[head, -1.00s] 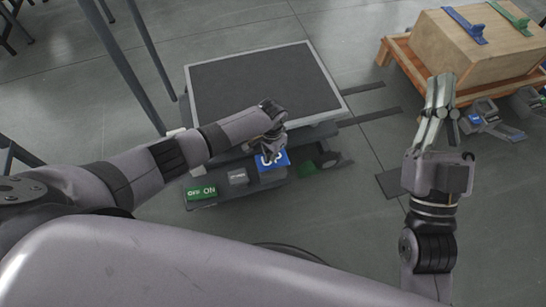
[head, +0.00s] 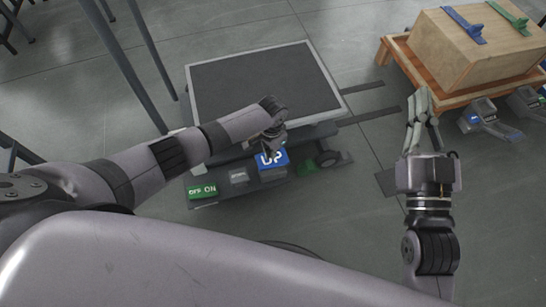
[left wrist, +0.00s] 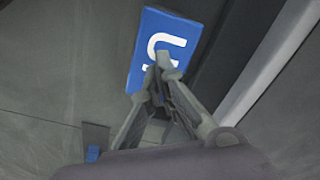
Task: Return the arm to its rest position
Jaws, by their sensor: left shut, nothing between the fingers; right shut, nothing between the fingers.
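My left arm reaches in from the left over the lift's control panel. My left gripper (head: 270,146) is shut and empty, just above the blue UP button (head: 274,159). In the left wrist view the shut fingertips (left wrist: 163,66) overlap the blue button (left wrist: 175,32); I cannot tell whether they touch it. My right gripper (head: 419,105) is shut and empty, held over the floor in front of the wooden pallet (head: 398,59), its fingers pointing away from me.
The lift's dark platform (head: 262,85) lies behind the panel. A green OFF ON switch (head: 201,191) sits at the panel's left end. A wooden crate (head: 470,60) with blue and green handles rests on the pallet. Grey posts (head: 125,65) stand at left.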

